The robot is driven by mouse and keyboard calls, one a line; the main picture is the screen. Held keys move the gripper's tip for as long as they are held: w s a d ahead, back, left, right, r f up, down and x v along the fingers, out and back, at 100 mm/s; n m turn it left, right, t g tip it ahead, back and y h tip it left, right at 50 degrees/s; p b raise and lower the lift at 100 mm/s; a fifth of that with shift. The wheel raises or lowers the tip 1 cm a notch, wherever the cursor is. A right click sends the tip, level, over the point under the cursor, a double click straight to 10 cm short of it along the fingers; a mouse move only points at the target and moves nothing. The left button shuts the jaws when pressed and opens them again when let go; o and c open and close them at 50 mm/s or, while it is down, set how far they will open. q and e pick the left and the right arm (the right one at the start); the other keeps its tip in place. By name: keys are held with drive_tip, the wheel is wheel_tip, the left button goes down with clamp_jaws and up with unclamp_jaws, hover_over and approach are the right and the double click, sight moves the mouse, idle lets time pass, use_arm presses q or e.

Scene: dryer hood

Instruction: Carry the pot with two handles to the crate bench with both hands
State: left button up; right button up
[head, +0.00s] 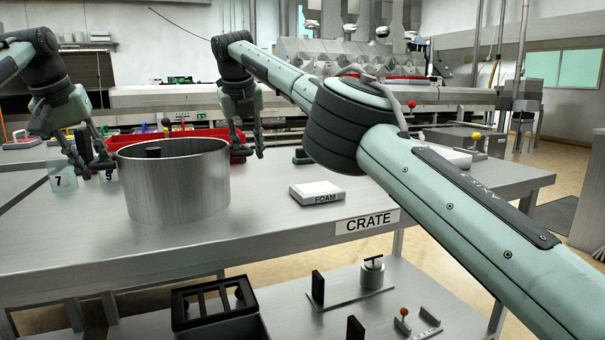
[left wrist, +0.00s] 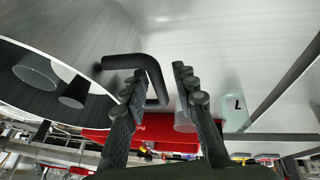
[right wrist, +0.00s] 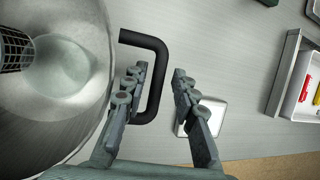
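The large grey metal pot (head: 175,188) appears to stand upright on the steel bench top (head: 270,225), whose front edge bears the label CRATE (head: 367,221). A dark thing (head: 153,152) shows inside it. My left gripper (head: 95,170) is at the pot's left side; its open fingers straddle one black handle (left wrist: 152,68) in the left wrist view. My right gripper (head: 246,148) is at the pot's right side. In the right wrist view its open fingers stand either side of the other black handle (right wrist: 157,60). Neither gripper visibly clamps a handle.
A white block labelled FOAM (head: 317,192) lies right of the pot. A red bin (head: 215,136) stands behind it. A glass marked 7 (head: 62,180) stands at the left. A black rack (head: 217,312) sits on the lower shelf. Bench top between pot and FOAM is clear.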

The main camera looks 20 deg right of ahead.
drive_tip(key=shift+a, duration=0.1)
drive_tip(key=shift+r, duration=0.1)
use_arm(q)
drive_tip(key=v, duration=1.2)
use_arm(e)
drive_tip(key=v, duration=0.7)
drive_tip(key=shift+s, duration=0.1)
